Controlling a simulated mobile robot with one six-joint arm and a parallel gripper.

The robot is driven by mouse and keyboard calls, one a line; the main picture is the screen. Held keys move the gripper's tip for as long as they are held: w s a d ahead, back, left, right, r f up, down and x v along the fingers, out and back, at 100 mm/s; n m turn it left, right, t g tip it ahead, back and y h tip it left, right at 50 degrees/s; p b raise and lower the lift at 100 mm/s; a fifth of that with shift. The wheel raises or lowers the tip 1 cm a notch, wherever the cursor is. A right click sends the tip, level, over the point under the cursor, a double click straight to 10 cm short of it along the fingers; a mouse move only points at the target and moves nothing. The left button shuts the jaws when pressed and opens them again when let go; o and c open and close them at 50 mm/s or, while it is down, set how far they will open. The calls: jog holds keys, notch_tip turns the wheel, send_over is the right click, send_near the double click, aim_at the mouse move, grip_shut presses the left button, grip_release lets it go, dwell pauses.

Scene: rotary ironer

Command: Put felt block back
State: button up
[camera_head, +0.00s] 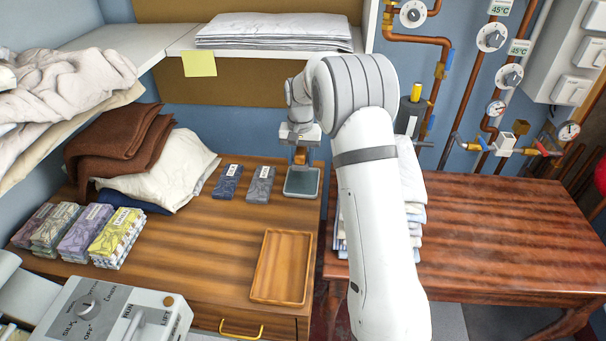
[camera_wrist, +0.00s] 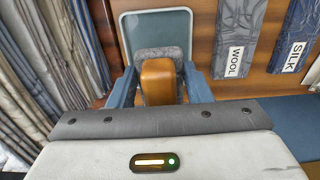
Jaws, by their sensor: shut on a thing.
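The felt block shows a rounded wooden grip (camera_wrist: 158,82) and a grey fuzzy felt part (camera_wrist: 158,53) in the wrist view. My gripper (camera_wrist: 157,88) is shut on its wooden grip, one blue finger on each side. In the head view my gripper (camera_head: 301,146) points down at the back right of the wooden worktop, with the block (camera_head: 300,157) small between its fingers. A square dark grey-green dish with a pale rim (camera_head: 302,193) lies directly below. It also shows behind the block in the wrist view (camera_wrist: 155,27). I cannot tell whether block and dish touch.
An empty wooden tray (camera_head: 255,266) is nearer the front. Several labelled bundles (camera_head: 88,232) and folded blankets (camera_head: 118,141) fill the left. A folded linen stack (camera_head: 412,190) stands right, behind my arm.

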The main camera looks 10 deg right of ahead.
aim_at(302, 186)
notch_tip(302, 186, down, 4)
jog(key=shift+d+r, duration=0.1)
jog(key=shift+f+p, duration=0.3)
jog(key=shift+f, duration=1.65)
jog(key=shift+f, duration=0.15)
jog(key=o, duration=0.9)
